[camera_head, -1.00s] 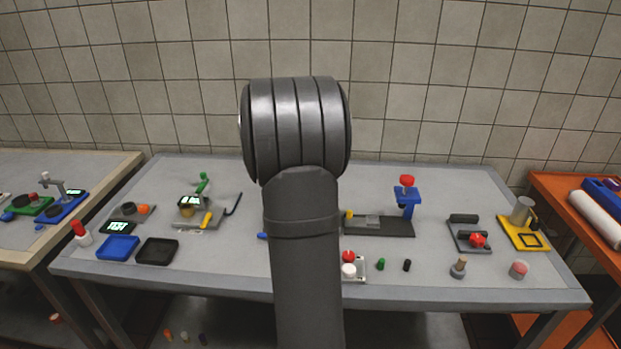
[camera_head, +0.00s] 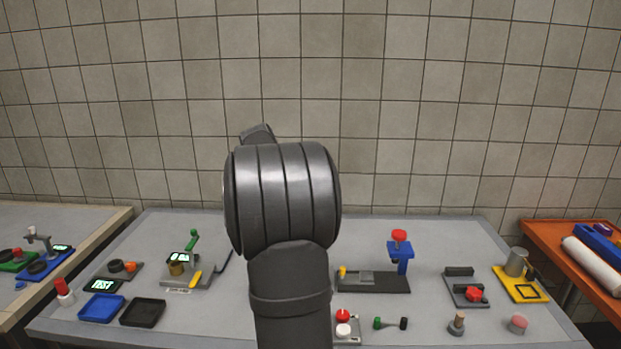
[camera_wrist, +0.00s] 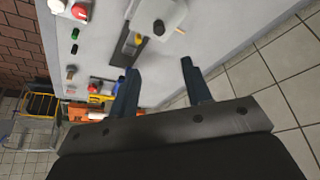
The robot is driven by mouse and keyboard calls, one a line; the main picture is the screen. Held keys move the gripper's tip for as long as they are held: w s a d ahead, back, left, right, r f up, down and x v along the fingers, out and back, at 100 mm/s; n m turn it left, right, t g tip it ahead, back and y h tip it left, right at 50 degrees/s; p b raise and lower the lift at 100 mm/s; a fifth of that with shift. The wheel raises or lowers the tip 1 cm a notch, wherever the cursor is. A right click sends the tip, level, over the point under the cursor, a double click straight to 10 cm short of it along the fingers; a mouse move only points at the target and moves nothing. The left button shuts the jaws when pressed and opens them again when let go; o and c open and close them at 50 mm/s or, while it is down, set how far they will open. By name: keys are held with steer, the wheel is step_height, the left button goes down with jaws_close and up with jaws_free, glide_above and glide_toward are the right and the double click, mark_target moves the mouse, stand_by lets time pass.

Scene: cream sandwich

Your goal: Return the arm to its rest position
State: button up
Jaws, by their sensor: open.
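My gripper (camera_wrist: 158,68) shows in the wrist view with its two dark blue fingers spread apart and nothing between them. It points over the edge of the grey table (camera_wrist: 215,40), with floor tiles to the right. In the head view my arm rises in the middle of the picture and hides the central part of the table (camera_head: 225,327). My gripper is hidden behind the arm there.
A blue tray (camera_head: 102,308) and a black tray (camera_head: 143,313) lie at the left. A blue press with a red knob (camera_head: 399,246), a grey clamp device (camera_head: 466,287) and a yellow fixture (camera_head: 519,284) stand to the right. An orange table (camera_head: 560,240) is at far right.

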steer(key=x, duration=1.6)
steer(key=shift+a, duration=0.1)
steer(key=shift+s+r, duration=0.1)
steer(key=shift+r, duration=0.05)
steer(key=v, duration=1.7)
steer(key=shift+a+x, duration=0.15)
steer(key=shift+x, duration=4.15)
steer(key=shift+a+x, duration=0.15)
steer(key=shift+x, duration=4.15)
steer(key=shift+a, duration=0.25)
